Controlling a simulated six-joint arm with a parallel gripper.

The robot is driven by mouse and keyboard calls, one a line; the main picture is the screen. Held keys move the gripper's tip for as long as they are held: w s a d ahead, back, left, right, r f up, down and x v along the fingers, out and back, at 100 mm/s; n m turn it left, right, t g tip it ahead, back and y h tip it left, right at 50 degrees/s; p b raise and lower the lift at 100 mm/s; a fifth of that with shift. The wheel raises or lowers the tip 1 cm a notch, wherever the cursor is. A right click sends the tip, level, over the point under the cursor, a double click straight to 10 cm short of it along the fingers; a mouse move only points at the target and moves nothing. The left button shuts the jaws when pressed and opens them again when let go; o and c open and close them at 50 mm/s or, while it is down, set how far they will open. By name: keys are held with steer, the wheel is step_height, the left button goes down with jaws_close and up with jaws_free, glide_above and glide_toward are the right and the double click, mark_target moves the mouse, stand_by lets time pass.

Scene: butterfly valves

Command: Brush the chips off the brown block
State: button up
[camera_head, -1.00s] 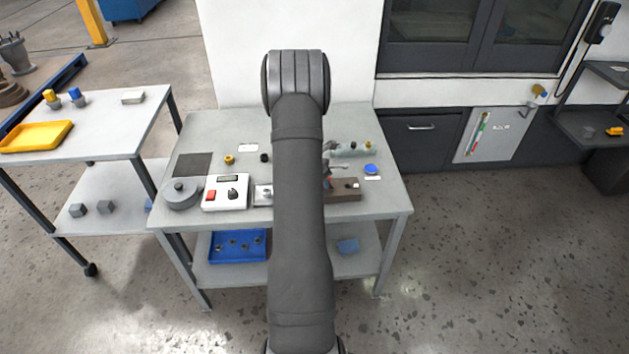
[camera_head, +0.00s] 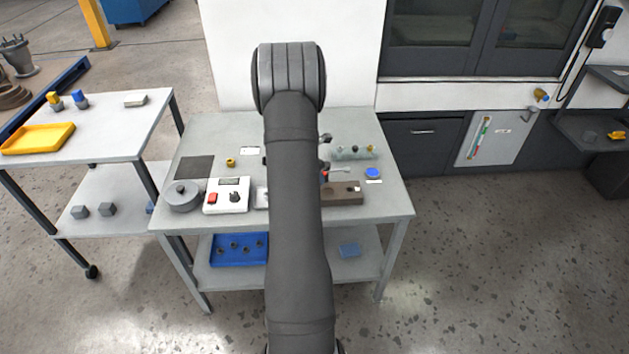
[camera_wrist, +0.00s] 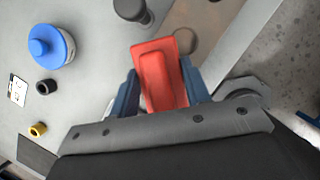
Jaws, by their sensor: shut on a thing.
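The brown block (camera_head: 345,194) lies near the front edge of the grey bench, right of my arm in the head view. My gripper (camera_wrist: 160,85) is shut on a red brush handle (camera_wrist: 162,76). In the head view my gripper is mostly hidden behind my arm; a bit of red (camera_head: 325,176) shows just behind the block. I cannot make out the brush's bristles, contact with the block, or separate chips.
A blue round-topped thing (camera_wrist: 48,45), a black ring (camera_wrist: 46,87) and a yellow ring (camera_wrist: 38,129) stand left of my gripper. A white control box (camera_head: 227,196) stands left of my arm.

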steer(key=shift+r, duration=2.1)
steer(key=shift+s+a+f+m+g, duration=0.15)
steer(key=shift+s+f+m+g, duration=0.25)
steer(key=shift+m, duration=0.6)
steer(key=s+a+f+m+g+y, duration=0.1)
steer(key=s+a+f+m+g, duration=0.1)
steer(key=s+m, duration=0.5)
steer(key=s+a+f+m+g+y, duration=0.2)
steer(key=s+m, duration=0.4)
steer(key=m, duration=1.2)
steer(key=shift+s+a+f+g, duration=0.35)
steer(key=shift+a+g, duration=0.5)
steer(key=shift+g, duration=0.55)
steer(key=shift+r, duration=0.1)
